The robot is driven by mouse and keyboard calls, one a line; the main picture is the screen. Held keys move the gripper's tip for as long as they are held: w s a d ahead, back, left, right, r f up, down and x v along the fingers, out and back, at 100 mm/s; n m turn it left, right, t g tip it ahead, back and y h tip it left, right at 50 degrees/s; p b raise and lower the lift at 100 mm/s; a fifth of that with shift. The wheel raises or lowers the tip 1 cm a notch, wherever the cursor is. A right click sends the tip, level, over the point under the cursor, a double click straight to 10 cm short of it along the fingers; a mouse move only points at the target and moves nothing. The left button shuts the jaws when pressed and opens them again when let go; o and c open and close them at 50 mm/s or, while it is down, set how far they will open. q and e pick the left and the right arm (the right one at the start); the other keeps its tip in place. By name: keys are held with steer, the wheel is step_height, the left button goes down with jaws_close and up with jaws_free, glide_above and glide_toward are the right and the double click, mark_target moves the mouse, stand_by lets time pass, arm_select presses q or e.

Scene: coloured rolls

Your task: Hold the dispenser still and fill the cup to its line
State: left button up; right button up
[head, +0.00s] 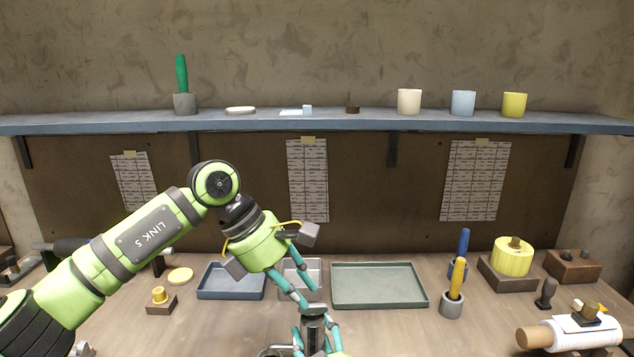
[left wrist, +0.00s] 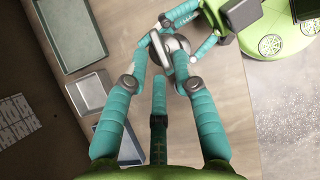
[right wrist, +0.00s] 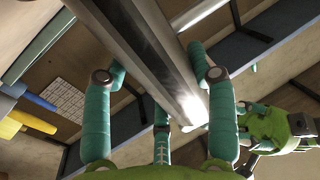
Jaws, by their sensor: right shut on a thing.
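The dispenser (head: 313,322) is a grey metal cylinder with a dark top, upright at the front middle of the table. Its round top (left wrist: 172,46) shows in the left wrist view. My left gripper (head: 310,299) points down just above this top, its fingers apart on either side of it; contact is unclear. My right gripper (head: 318,337) is low at the picture's bottom edge, shut around the dispenser's body. In the right wrist view the long steel body (right wrist: 150,50) runs between its fingers. I cannot make out the cup with its line.
Behind stand a blue tray (head: 230,293), a small metal tray (head: 313,268) and a green tray (head: 380,306). To the right are a pen holder (head: 451,307), a yellow roll (head: 512,259) and a white roll (head: 565,336). A shelf (head: 350,118) with cups is above.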

mark_target(313, 310)
arm_select(q)
steer(key=shift+x, duration=1.45)
steer(key=shift+s, duration=0.1)
jaws_close()
